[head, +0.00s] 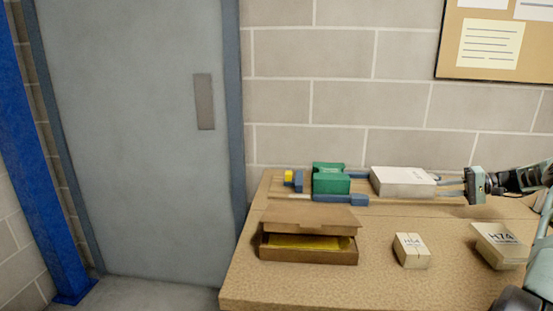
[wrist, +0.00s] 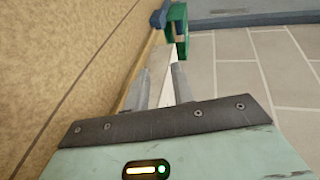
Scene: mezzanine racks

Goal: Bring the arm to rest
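My gripper (head: 440,181) is at the back right of the table, low over it, with its fingers pointing left. Whether the fingertips touch the box I cannot tell.
A green block (head: 331,180) and blue pieces (head: 340,199) sit left of the white box. In front are a brown box with a raised lid (head: 310,218), a small carton (head: 412,251) and a larger carton (head: 499,245). The brick wall (head: 340,100) stands close behind the table (head: 300,291).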

